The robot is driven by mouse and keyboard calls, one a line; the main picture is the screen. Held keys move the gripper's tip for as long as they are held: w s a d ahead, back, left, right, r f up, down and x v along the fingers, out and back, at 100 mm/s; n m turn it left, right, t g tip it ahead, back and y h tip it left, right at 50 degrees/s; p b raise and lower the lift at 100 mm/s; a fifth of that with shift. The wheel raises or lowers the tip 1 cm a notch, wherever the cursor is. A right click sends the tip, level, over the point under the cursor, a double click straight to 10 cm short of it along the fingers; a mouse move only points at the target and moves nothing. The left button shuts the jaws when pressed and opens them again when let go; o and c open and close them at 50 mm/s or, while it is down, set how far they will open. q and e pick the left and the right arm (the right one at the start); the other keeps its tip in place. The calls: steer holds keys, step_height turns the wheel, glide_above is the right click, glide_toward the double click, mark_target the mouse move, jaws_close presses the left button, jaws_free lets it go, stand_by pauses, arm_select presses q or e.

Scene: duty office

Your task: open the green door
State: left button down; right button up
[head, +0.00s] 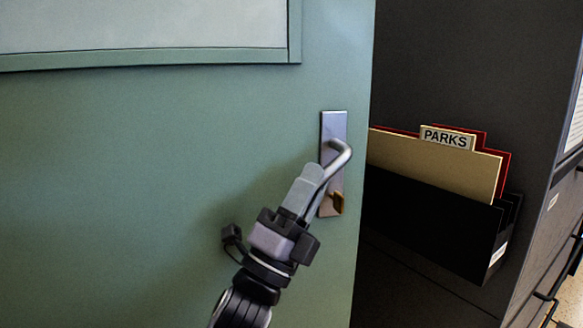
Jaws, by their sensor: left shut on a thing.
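The green door (130,180) fills the left and middle of the head view, with a pale window panel at its top left. A metal handle plate (333,124) sits near its right edge. A lever handle (341,153) curves out from the plate, and a small brass piece shows below it. My left gripper (312,182) is shut on the lever handle, its fingers covering the lever's lower left part. The door's right edge stands in front of a dark cabinet; I cannot tell how far the door is open. My right gripper is not in view.
A dark cabinet (480,55) stands right of the door's edge. A black file holder (430,225) on its side holds tan and red folders, one labelled PARKS (446,137). Drawers with handles show at the far right, with a bit of floor at the lower right corner.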

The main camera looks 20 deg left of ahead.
arm_select(q)
steer(key=s+d+m+g+h+p, duration=0.1)
steer(key=s+d, duration=0.3)
steer(key=s, duration=0.5)
steer(key=shift+d+f+g+h, duration=0.2)
steer(key=shift+g+h, duration=0.3)
steer(key=shift+h, duration=0.4)
steer(key=c, duration=1.1)
jaws_free()
steer(key=shift+r, duration=0.1)
steer(key=shift+b+v, duration=0.6)
steer(key=shift+v, duration=2.95)
